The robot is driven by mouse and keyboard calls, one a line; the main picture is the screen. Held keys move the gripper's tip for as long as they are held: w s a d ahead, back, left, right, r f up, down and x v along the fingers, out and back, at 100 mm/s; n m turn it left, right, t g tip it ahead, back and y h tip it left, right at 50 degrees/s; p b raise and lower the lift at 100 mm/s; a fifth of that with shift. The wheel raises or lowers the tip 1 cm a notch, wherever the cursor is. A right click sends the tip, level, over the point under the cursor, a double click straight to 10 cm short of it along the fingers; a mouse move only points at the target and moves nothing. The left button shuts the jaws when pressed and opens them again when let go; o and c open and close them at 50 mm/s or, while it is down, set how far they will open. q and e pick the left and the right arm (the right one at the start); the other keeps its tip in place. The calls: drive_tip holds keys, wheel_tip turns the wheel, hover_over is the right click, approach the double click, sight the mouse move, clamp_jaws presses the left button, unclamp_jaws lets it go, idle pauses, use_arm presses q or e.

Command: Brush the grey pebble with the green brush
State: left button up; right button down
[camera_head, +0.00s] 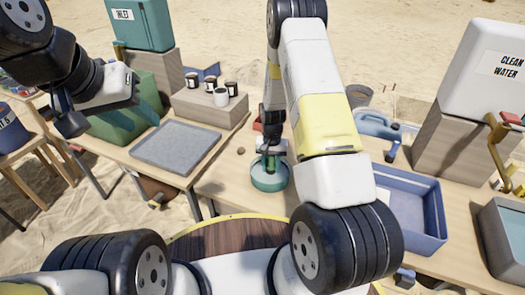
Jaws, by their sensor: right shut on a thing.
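My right gripper (270,148) is at the middle of the table, shut on the green brush (269,164). The brush points down over a round teal dish (268,184), and its lower end is at or inside the dish; I cannot tell whether it touches anything there. A small brownish-grey lump (241,150) lies on the table left of the dish. I cannot tell whether it is the grey pebble, and no other pebble shows clearly. My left gripper (72,121) is at the upper left, away from these things; its fingers are too unclear to judge.
A grey tray (177,147) lies on the left table. Several small jars stand on a wooden block (205,108) behind it. A blue bin (405,205) and a clean water tank (489,72) are at the right. My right arm hides part of the table.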

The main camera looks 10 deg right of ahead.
drive_tip(key=shift+r, duration=0.1)
drive_tip(key=shift+r, duration=4.35)
drive_tip(key=shift+r, duration=0.1)
